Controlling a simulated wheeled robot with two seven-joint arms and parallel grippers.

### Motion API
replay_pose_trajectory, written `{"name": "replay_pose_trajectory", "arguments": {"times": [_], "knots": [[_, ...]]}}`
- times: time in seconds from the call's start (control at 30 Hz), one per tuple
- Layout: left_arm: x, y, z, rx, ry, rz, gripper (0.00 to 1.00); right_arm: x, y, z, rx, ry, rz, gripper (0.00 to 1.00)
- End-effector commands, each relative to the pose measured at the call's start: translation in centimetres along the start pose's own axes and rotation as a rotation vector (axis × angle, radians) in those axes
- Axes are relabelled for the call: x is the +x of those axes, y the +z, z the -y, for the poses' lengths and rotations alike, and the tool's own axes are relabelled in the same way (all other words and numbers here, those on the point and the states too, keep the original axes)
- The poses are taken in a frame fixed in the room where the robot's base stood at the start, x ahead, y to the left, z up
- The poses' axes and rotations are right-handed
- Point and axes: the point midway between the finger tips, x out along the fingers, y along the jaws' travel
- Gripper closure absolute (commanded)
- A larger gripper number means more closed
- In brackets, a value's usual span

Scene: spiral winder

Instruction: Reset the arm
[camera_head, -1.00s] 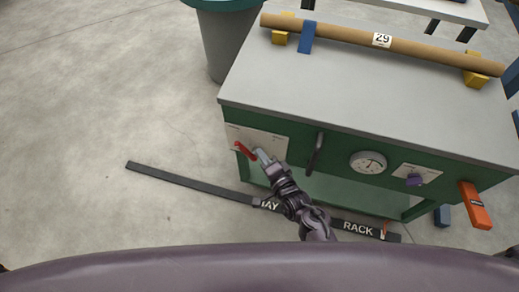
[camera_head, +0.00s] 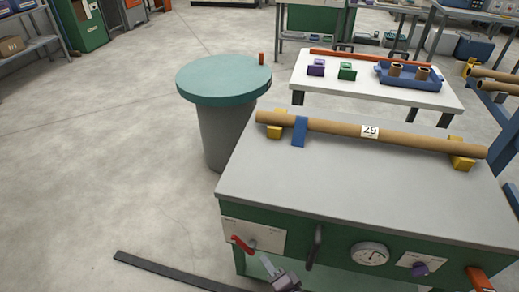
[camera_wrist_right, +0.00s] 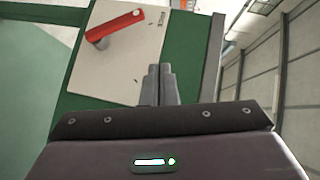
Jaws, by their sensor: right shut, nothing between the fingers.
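My right gripper (camera_head: 268,265) is at the bottom of the head view, in front of the green machine's front panel. Its fingers are together and empty; they also show in the right wrist view (camera_wrist_right: 158,84). A red lever (camera_head: 241,244) on a pale plate (camera_head: 266,238) is just up and left of the fingertips, apart from them. The lever also shows in the right wrist view (camera_wrist_right: 114,25), slanting up to the right. My left gripper is not in view.
The green machine (camera_head: 300,192) has a grey top bearing a cardboard tube marked 29 (camera_head: 400,137). A teal-topped round table (camera_head: 222,82) stands behind left. Open floor lies left.

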Motion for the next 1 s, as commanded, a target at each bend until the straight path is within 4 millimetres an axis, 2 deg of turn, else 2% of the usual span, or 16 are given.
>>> {"name": "replay_pose_trajectory", "arguments": {"times": [0.07, 0.17, 0.27, 0.37, 0.4, 0.5, 0.57, 0.6, 0.7, 0.8, 0.9, 1.0], "knots": [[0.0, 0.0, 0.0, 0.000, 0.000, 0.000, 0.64, 0.0, 0.0, -0.1, -0.001, 0.002, 0.000, 1.00], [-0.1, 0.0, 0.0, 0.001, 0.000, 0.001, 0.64, -0.1, 0.4, -1.4, -0.027, 0.034, 0.009, 1.00], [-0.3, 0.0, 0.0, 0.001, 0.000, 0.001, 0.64, -0.7, 1.2, -5.4, -0.109, 0.130, 0.039, 1.00], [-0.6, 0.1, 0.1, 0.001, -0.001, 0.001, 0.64, -2.5, 2.6, -11.8, -0.246, 0.281, 0.103, 1.00], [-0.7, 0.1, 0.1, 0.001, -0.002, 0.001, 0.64, -3.5, 3.2, -14.6, -0.310, 0.348, 0.140, 1.00], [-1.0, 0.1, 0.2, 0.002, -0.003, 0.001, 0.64, -7.1, 4.3, -21.4, -0.470, 0.511, 0.250, 1.00], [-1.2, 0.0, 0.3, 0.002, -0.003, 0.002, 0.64, -9.8, 4.8, -25.1, -0.562, 0.603, 0.329, 1.00], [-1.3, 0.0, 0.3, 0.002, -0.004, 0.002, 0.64, -11.8, 5.0, -27.5, -0.622, 0.663, 0.387, 1.00], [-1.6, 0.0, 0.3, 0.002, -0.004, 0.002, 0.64, -17.0, 5.4, -32.6, -0.758, 0.794, 0.543, 1.00], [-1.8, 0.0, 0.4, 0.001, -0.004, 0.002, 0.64, -22.0, 5.4, -36.2, -0.865, 0.892, 0.691, 1.00], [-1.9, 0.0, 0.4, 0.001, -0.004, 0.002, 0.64, -25.9, 5.3, -38.4, -0.934, 0.956, 0.811, 1.00], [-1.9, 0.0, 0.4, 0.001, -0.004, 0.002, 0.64, -28.3, 5.2, -39.5, -0.973, 0.988, 0.886, 1.00]]}}
